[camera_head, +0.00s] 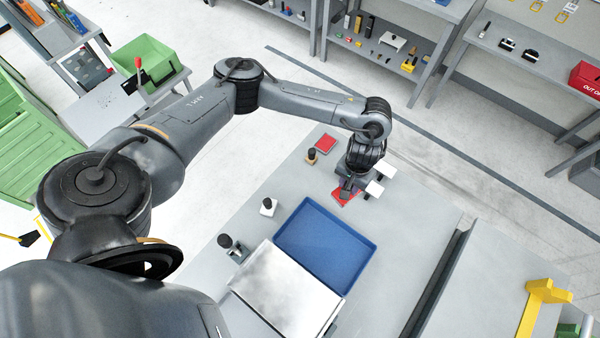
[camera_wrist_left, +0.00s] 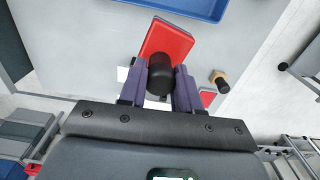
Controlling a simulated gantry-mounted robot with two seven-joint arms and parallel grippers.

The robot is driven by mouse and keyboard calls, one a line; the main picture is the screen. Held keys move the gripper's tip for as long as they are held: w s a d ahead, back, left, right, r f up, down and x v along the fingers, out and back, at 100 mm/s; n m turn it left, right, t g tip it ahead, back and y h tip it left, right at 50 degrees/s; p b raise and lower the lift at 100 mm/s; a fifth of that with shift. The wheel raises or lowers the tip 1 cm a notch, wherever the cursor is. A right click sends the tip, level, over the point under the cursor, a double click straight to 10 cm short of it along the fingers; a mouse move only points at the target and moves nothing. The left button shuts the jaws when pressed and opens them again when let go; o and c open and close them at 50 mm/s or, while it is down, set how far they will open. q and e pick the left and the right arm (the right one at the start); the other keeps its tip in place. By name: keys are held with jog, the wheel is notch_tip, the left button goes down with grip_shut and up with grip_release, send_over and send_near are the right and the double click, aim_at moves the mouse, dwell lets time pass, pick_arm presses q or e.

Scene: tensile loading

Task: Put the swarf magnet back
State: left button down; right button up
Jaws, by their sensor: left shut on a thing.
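My left gripper (camera_head: 349,186) is over the far part of the grey table, pointing down at a red square pad (camera_head: 342,198). In the left wrist view its two purple-grey fingers (camera_wrist_left: 161,72) are shut on a black, rounded knob (camera_wrist_left: 160,80), likely the swarf magnet's handle. The red pad (camera_wrist_left: 168,40) lies right beyond and below the knob. The lower part of the held thing is hidden, so I cannot tell whether it touches the pad. My right gripper is not in view.
A second red pad (camera_head: 326,143) and a black-knobbed piece with a tan base (camera_head: 311,156) stand close by. A blue tray (camera_head: 325,240), a metal plate (camera_head: 283,290) and two more black-topped pieces (camera_head: 268,207) (camera_head: 228,242) are nearer. A dark rail (camera_head: 437,280) crosses the table right.

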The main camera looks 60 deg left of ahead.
pick_arm(q)
jog(key=shift+s+a+f+n+b, duration=0.45)
jog(key=shift+s+a+f+b, duration=0.75)
jog(key=shift+a+f, duration=1.8)
jog(key=shift+s+a+f+n+b, duration=0.5)
jog(key=shift+s+a+f+b, duration=0.7)
jog(key=shift+a+f, duration=1.75)
jog(key=shift+s+a+f+n+b, duration=0.45)
jog(key=shift+s+a+f+b, duration=0.75)
jog(key=shift+a+f, duration=1.75)
jog(key=shift+s+a+r+p, duration=0.25)
jog(key=shift+a+r+p, duration=0.05)
jog(key=shift+a, duration=0.1)
jog(key=c, duration=0.8)
grip_release()
